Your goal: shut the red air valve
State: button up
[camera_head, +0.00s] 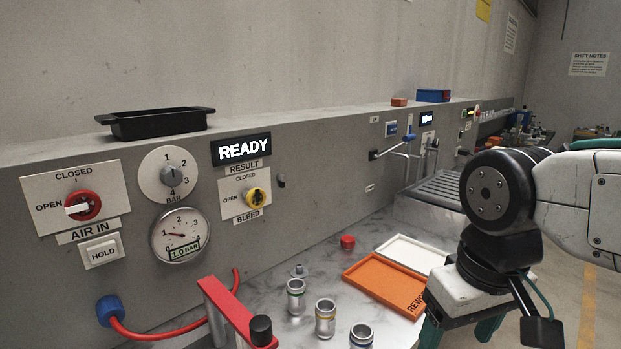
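The red air valve (83,206) is a round red knob with a white handle on the white AIR IN plate (112,190), at the left of the grey wall panel. Its handle points left, toward the word OPEN; CLOSED is printed above it. My gripper (460,333) is at the lower right, far from the valve and pointing down. Parts of its green fingers show apart, but their tips are cut off by the bottom edge. Nothing is seen held in it.
A yellow BLEED knob (259,197), a dial (169,174) and a gauge (180,236) share the panel. The display (241,149) reads READY. A red-topped fixture (236,312), a red hose (165,334), several metal cylinders and an orange REWORK tray (362,272) occupy the bench.

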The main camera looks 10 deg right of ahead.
aim_at(83, 204)
jog(key=z, duration=0.05)
jog(key=k, duration=0.45)
jog(key=u, duration=1)
jog(key=i, duration=0.5)
jog(key=u, duration=0.05)
